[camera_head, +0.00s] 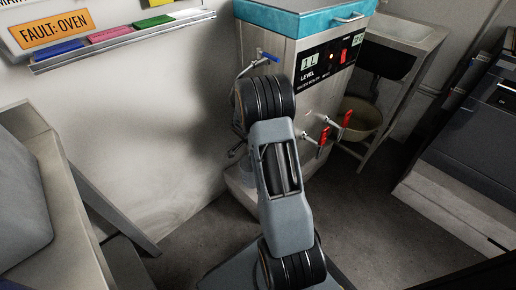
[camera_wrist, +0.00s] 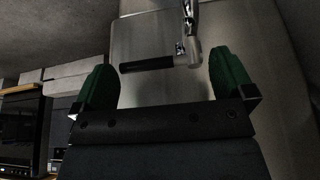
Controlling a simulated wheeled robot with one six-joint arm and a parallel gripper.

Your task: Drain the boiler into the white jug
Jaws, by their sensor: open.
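The boiler (camera_head: 290,45) is a steel box with a teal top, a dark panel reading "1L LEVEL", and red-handled taps (camera_head: 335,133) low on its front. A blue-handled valve (camera_head: 268,57) sits on its left side. In the wrist view my gripper (camera_wrist: 164,80) is open, with green fingertips left and right. A dark horizontal lever (camera_wrist: 147,64) on a metal fitting (camera_wrist: 189,45) shows between the fingertips, in front of a steel surface. I cannot tell whether they touch it. In the head view my arm hides the gripper.
A sink stand (camera_head: 400,45) with a beige bowl (camera_head: 360,118) below it is right of the boiler. A dark cabinet (camera_head: 465,130) stands at the right, a bench (camera_head: 60,215) at the left. A sign ledge (camera_head: 125,38) is on the wall.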

